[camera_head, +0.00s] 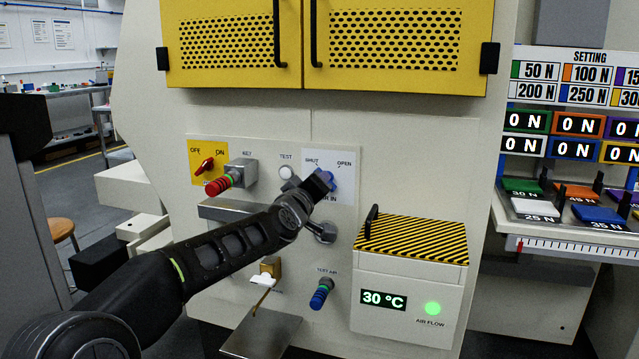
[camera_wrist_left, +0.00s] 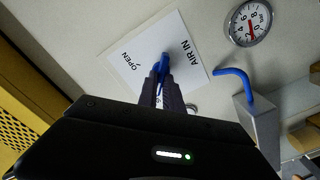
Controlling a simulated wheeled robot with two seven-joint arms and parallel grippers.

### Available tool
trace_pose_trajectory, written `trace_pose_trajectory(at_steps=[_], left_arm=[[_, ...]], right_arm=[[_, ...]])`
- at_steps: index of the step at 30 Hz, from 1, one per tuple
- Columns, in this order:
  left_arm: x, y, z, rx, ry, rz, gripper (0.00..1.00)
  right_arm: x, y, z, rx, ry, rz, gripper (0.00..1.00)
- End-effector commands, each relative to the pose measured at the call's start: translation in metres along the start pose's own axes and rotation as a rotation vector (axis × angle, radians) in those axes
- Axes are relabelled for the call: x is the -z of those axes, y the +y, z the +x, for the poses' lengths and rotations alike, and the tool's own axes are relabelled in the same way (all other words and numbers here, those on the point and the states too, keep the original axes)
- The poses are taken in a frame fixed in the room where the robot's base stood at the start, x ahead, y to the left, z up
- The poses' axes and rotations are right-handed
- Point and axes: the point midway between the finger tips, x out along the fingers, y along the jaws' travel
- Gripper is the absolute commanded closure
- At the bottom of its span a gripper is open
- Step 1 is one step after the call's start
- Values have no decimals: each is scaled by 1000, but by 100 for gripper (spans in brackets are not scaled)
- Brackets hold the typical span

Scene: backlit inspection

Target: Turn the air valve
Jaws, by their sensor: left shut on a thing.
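The blue air valve handle (camera_head: 331,177) is on a white plate (camera_head: 345,158) marked SHUT and OPEN, on the machine's front panel. My left gripper (camera_head: 321,183) reaches it from the lower left and partly hides it. In the left wrist view, the two dark fingers of my left gripper (camera_wrist_left: 166,88) are closed on the blue handle (camera_wrist_left: 163,66). The words OPEN and AIR IN show on the plate there. The SHUT mark is hidden in that view. My right gripper is in neither view.
A red switch (camera_head: 204,166), a red-tipped knob (camera_head: 222,184) and a blue TEST AIR connector (camera_head: 321,293) stick out of the panel. A striped-lid box (camera_head: 415,238) stands at lower right.

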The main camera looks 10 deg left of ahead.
Motion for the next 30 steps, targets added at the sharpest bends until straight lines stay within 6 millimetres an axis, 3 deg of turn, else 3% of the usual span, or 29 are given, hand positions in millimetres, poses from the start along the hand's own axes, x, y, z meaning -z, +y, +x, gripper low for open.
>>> trace_pose_trajectory(at_steps=[2, 3, 10, 20, 30], left_arm=[[-1, -1, 0, 1, -2, -3, 100], [-1, -1, 0, 1, -2, -3, 87], [-1, 0, 0, 1, -1, -1, 68], [0, 0, -3, 0, 0, 0, 68], [0, 0, -47, 0, 0, 0, 68]], right_arm=[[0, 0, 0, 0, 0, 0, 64], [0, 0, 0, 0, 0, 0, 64], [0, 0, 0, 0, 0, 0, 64], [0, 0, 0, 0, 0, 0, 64], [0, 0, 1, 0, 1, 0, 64]])
